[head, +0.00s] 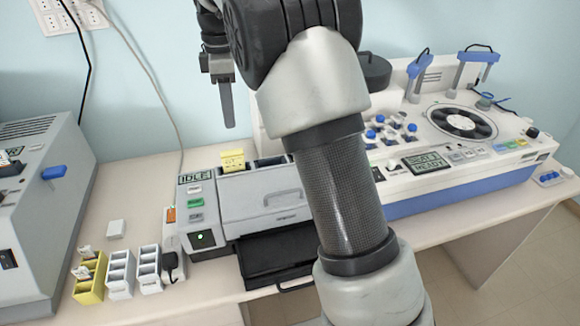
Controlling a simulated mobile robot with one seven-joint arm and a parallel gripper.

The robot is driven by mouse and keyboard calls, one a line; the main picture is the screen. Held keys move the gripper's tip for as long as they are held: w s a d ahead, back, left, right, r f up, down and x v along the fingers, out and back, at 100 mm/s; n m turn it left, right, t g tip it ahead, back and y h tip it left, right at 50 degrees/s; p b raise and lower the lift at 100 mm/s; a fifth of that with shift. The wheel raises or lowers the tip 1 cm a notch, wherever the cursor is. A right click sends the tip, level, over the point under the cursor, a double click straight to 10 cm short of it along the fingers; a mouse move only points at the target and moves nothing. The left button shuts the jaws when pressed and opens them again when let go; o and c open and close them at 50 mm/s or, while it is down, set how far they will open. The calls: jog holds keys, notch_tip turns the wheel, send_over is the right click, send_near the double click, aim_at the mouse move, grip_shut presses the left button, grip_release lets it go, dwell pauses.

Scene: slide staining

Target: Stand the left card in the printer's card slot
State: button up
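The printer (262,205) is a grey-white box on the bench with a small display reading IDLE. A yellow card-like piece (232,158) stands upright in the left part of its top opening; its lower end is hidden. A dark gap shows to the right of that piece, partly behind my arm. I cannot tell a separate left card from other small pieces. My gripper (227,105) is above and behind the printer, pointing down. One dark finger shows clearly, apart from the yellow piece; the other finger cannot be made out, and nothing is seen held.
A yellow holder (91,283) with small white pieces and two white holders (121,273) (150,268) stand left of the printer. A grey machine (45,200) is at far left. A black tray (275,252) juts out in front. A large white-blue instrument (460,165) fills the right.

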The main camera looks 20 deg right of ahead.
jog(key=s+d+r+m+t, duration=0.1)
jog(key=s+d+r+m, duration=0.25)
jog(key=s, duration=0.35)
jog(key=s+d+r+m+t, duration=0.25)
jog(key=s+r+m, duration=0.2)
jog(key=s, duration=0.25)
jog(key=s+d+f+m+t, duration=0.1)
jog(key=s+m, duration=0.3)
jog(key=s, duration=0.5)
jog(key=s+d+f+m+t, duration=0.1)
jog(key=s+f+m, duration=0.3)
jog(key=s, duration=0.5)
jog(key=shift+d+f+m, duration=0.35)
jog(key=shift+d+m, duration=0.15)
jog(key=shift+d, duration=0.2)
